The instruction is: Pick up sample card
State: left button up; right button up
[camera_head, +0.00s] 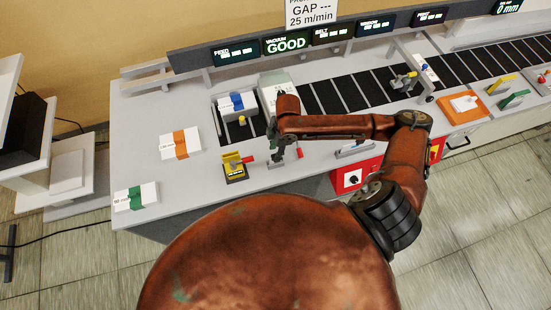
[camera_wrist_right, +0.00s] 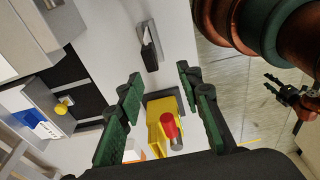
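I cannot tell which thing is the sample card. White packs with coloured bands lie on the grey table: an orange-banded one (camera_head: 180,145), a green-banded one (camera_head: 136,197) and a blue-banded one (camera_head: 237,103) in a tray at the feed end. My right gripper (camera_head: 283,152) is above the table near its front edge. In the right wrist view its fingers (camera_wrist_right: 160,76) are spread with nothing between their tips. A yellow device (camera_head: 235,168) with a red knob stands close by; it shows below the fingers in the wrist view (camera_wrist_right: 155,124). My left gripper (camera_wrist_right: 274,84) shows small there, its fingers apart.
A black conveyor (camera_head: 345,91) runs behind my right arm under a row of displays (camera_head: 286,43). A small metal device (camera_head: 355,149) lies right of my right gripper. An orange tray (camera_head: 463,108) is at right. The table is clear around the orange-banded pack.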

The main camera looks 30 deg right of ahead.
jog(key=shift+w+d+r, duration=0.15)
jog(key=shift+d+r, duration=0.1)
jog(key=shift+d, duration=0.35)
jog(key=shift+d+f, duration=0.2)
jog(key=f, duration=0.4)
jog(key=a+f+p, duration=0.1)
jog(key=f, duration=0.2)
jog(key=shift+w+f, duration=0.1)
jog(key=shift+w, duration=0.3)
jog(key=shift+c, duration=0.5)
grip_shut()
